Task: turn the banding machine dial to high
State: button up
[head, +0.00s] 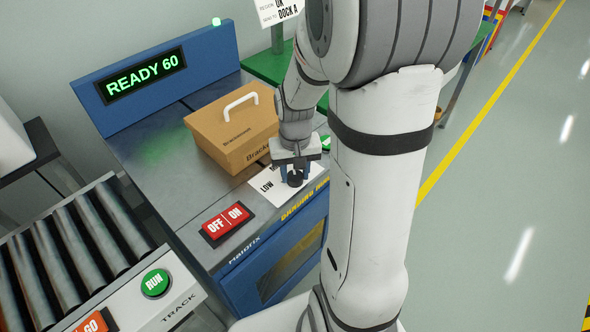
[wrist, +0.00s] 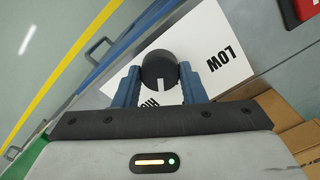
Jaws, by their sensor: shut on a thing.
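The dial (head: 295,180) is a round black knob on a white label plate (head: 262,181) at the front edge of the banding machine (head: 150,150). In the wrist view the dial (wrist: 158,66) sits between the blue fingers of my gripper (wrist: 160,82), which is shut on it. A white pointer mark on the knob points down in that picture, toward the gripper body and near a partly hidden word starting "HI". The word LOW on the plate (wrist: 225,60) is to the right. In the head view my gripper (head: 295,172) comes down on the dial from above.
A cardboard box (head: 232,128) with a white handle stands just behind the dial. A red OFF/ON switch (head: 227,224) is to the left. The display (head: 140,75) reads READY 60. A roller conveyor (head: 80,245) with a green RUN button (head: 155,283) is at left. Open floor lies right.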

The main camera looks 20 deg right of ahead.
aim_at(295, 175)
jog(key=shift+m, duration=0.9)
jog(key=o, duration=1)
notch_tip(295, 175, up, 8)
jog(key=shift+f+p, duration=0.1)
jog(key=shift+p, duration=0.75)
